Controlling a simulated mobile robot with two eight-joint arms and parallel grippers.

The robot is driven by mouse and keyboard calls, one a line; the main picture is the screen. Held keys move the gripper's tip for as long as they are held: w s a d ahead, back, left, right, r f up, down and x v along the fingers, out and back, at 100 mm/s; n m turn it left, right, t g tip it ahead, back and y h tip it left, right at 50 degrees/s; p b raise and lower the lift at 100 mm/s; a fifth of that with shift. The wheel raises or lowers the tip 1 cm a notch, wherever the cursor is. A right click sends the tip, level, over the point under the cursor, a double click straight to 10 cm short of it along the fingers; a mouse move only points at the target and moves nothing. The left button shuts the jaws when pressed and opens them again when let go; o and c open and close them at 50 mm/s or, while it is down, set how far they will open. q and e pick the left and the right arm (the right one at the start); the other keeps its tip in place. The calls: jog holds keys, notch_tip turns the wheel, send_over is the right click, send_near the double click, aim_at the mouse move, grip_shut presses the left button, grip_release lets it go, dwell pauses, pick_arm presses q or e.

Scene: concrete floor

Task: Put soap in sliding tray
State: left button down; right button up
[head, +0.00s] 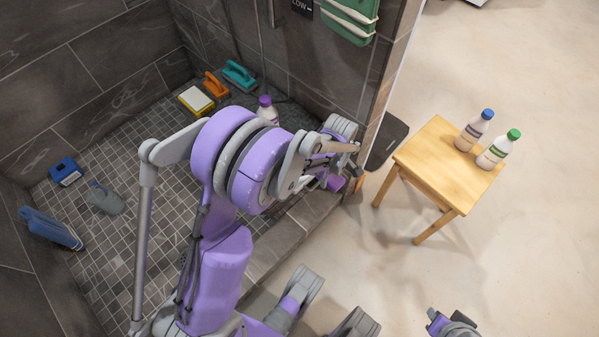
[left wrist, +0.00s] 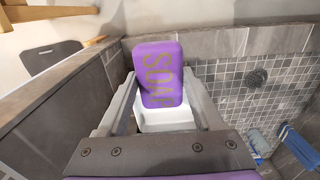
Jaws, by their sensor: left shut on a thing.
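A purple bar of soap (left wrist: 160,75) with "SOAP" lettering is held between the fingers of my left gripper (left wrist: 158,100) in the left wrist view. A pale white piece (left wrist: 165,120) shows just below the bar; I cannot tell what it is. In the head view a small purple block, likely the soap (head: 335,183), shows below my left gripper (head: 340,165), near the end of the shower wall. My arm hides part of that area. I cannot make out the sliding tray for sure. Grey and purple parts of mine show at the bottom edge; right fingers are not clear.
A wooden stool (head: 440,150) at right bears a blue-capped bottle (head: 474,130) and a green-capped bottle (head: 498,149). Brushes and a yellow sponge (head: 196,99) lie in the tiled shower, with a purple-capped bottle (head: 266,108). A green rack (head: 347,18) hangs on the wall.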

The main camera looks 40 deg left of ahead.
pick_arm(q)
jog(key=a+f, duration=0.2)
jog(key=a, duration=0.1)
jog(key=a+f+b, duration=0.1)
jog(key=a, duration=0.3)
jog(key=a+f+b, duration=0.1)
jog(key=a+f, duration=0.1)
jog(key=a, duration=0.1)
jog(key=shift+w+a+f, duration=0.3)
jog(key=shift+f, duration=0.05)
jog(key=shift+w+a+f+b, duration=0.1)
jog(key=shift+a+f+b, duration=0.2)
jog(key=shift+a+f, duration=0.45)
jog(key=shift+a+f+b, duration=0.3)
jog(key=shift+a+f, duration=0.15)
jog(key=shift+a, duration=0.45)
jog(key=shift+f+b, duration=0.55)
jog(key=shift+f, duration=0.05)
jog(key=shift+c, duration=0.2)
grip_release()
